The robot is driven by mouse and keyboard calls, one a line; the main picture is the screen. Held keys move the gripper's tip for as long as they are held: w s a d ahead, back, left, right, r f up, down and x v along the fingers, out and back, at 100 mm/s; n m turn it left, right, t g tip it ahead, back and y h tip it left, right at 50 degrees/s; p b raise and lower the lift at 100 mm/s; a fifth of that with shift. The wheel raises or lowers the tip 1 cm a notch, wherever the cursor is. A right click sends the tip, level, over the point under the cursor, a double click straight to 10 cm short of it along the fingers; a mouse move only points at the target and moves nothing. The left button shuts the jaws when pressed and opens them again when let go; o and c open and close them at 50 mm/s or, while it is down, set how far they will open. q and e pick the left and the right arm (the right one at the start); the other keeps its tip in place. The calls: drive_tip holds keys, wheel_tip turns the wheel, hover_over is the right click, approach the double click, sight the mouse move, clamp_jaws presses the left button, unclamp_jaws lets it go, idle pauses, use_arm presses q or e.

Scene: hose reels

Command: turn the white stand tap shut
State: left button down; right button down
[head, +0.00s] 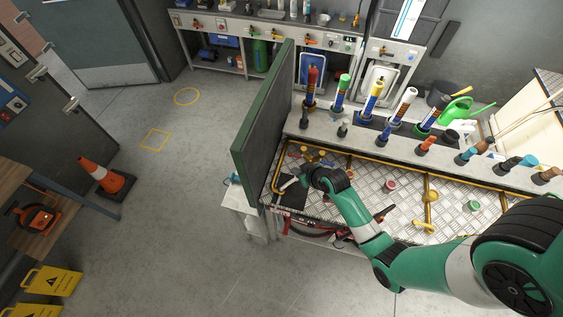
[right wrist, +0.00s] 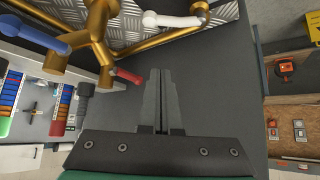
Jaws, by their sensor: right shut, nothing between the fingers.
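The white stand tap (right wrist: 172,20) shows in the right wrist view at the top, a white lever on a brass pipe, lying nearly level across the picture. In the head view a small white lever (head: 290,184) shows at the left end of the metal tray. My right gripper (head: 306,179) is just right of that lever. In the right wrist view its fingers (right wrist: 163,73) are shut and empty, below the white lever and apart from it. The lower part of the tap is out of view there. My left gripper is not in view.
A brass pipe cross (right wrist: 100,35) with a blue lever (right wrist: 30,28) and a red lever (right wrist: 128,76) stands beside the fingers. A green panel (head: 262,120) rises left of the tray. Several coloured hose handles line the shelf behind. The floor at left is mostly open.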

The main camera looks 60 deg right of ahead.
sight(289, 183)
drive_tip(key=b+x, duration=0.1)
drive_tip(key=x, duration=0.2)
drive_tip(key=b+x, duration=0.2)
drive_tip(key=x, duration=0.1)
drive_tip(key=b+x, duration=0.1)
drive_tip(key=x, duration=0.2)
drive_tip(key=shift+a+f, duration=0.1)
drive_tip(key=shift+f, duration=0.45)
drive_tip(key=s, duration=0.1)
drive_tip(key=s+a+p, duration=0.1)
drive_tip(key=s, duration=0.1)
drive_tip(key=shift+s+a+f, duration=0.1)
drive_tip(key=shift+a, duration=0.2)
drive_tip(key=shift+s+a+f, duration=0.1)
drive_tip(key=shift+s, duration=0.1)
